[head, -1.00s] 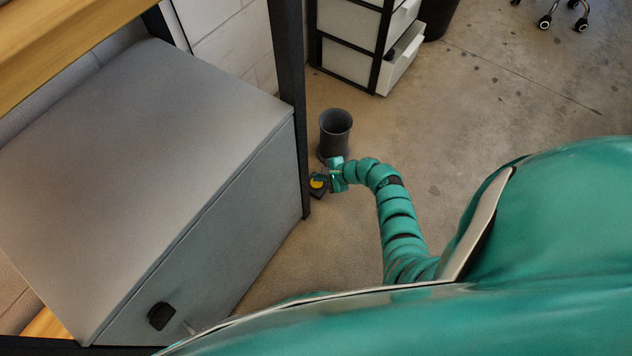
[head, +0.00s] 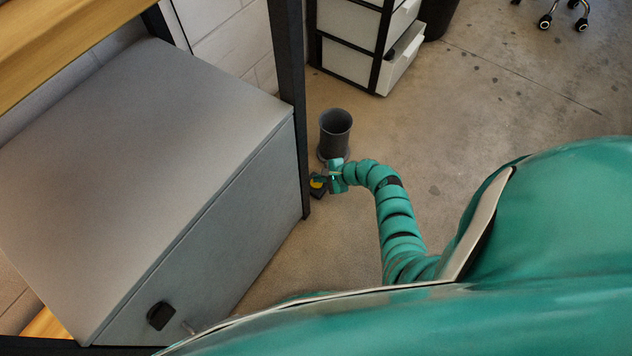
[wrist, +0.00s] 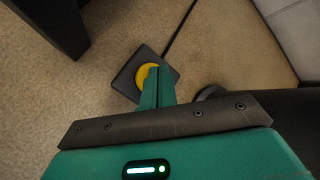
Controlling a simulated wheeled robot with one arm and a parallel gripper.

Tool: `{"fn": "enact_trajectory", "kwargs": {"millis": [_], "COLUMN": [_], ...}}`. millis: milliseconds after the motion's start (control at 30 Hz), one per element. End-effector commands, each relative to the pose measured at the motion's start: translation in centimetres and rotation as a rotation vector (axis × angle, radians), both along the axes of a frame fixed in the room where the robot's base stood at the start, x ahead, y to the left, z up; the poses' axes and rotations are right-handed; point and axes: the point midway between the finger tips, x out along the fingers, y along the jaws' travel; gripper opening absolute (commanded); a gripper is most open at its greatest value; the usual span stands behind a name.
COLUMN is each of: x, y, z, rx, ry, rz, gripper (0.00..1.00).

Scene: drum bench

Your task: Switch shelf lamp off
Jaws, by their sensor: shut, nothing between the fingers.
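A black square switch box (wrist: 125,86) with a round yellow button (wrist: 144,76) lies on the floor in the wrist view. A black cord (wrist: 180,34) runs from it toward the top. My gripper (wrist: 154,70) is shut and empty. Its fingertips overlap the right part of the button in the wrist view; I cannot tell whether they press it. In the head view the yellow button (head: 316,183) shows just left of my gripper (head: 327,178), by the foot of a black post. I cannot make out a lamp or its light.
A dark grey round container (head: 335,132) stands on the floor just behind my gripper. A black upright post (head: 290,90) and a large grey cabinet (head: 150,165) are to the left. A drawer unit (head: 365,40) stands at the back. The floor to the right is open.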

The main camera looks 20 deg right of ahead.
Motion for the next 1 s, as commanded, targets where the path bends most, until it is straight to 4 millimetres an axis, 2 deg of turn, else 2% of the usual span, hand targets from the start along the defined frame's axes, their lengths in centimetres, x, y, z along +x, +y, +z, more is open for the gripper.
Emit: {"fn": "enact_trajectory", "kwargs": {"millis": [1000], "x": [-0.01], "y": [0.02], "z": [-0.81], "rx": [0.001], "ry": [0.0], "rz": [0.0], "gripper": [0.0]}}
